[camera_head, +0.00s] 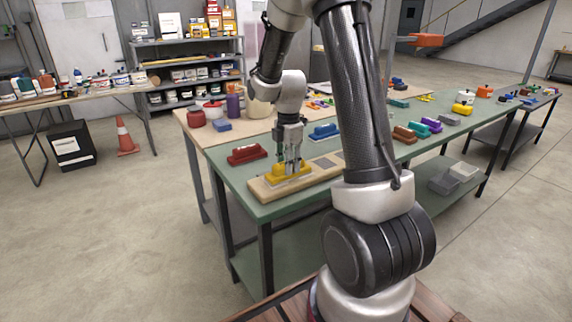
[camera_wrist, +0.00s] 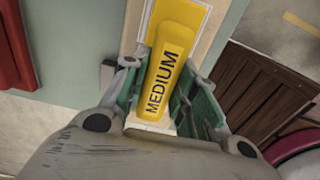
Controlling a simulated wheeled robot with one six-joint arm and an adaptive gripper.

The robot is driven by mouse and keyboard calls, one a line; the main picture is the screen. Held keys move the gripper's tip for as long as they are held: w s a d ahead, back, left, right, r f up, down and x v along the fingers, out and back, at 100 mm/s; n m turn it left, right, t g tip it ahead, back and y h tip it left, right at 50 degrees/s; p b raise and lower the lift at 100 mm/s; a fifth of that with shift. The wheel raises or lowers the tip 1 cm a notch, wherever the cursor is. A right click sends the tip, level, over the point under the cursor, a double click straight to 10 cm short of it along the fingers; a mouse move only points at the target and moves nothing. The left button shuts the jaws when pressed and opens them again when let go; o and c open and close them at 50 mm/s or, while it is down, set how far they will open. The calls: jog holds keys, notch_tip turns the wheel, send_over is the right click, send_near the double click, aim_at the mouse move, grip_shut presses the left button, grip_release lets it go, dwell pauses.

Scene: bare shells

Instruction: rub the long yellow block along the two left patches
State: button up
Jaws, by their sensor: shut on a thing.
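The long yellow block (camera_head: 290,169) is in my gripper (camera_head: 291,158), low over the left end of a pale wooden board (camera_head: 259,192) on the green table. In the wrist view the block (camera_wrist: 172,60) reads "MEDIUM" and lies between the green fingers of my gripper (camera_wrist: 168,92), which are shut on it. A yellow patch (camera_wrist: 192,12) with a pale edge shows beneath the block in the wrist view. A grey patch (camera_head: 324,163) shows on the board to the right of the gripper. I cannot tell whether the block touches the surface below.
A red block (camera_head: 247,154) lies left of the board and a blue block (camera_head: 325,131) behind it. Several coloured blocks, such as a purple one (camera_head: 432,124), lie farther right on the green table (camera_head: 235,183). My arm hides the board's right end.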

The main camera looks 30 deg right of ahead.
jog(key=shift+d, duration=0.8)
jog(key=shift+s+a+f, duration=0.1)
jog(key=shift+a, duration=1.45)
jog(key=shift+d, duration=0.75)
jog(key=shift+r, duration=3.65)
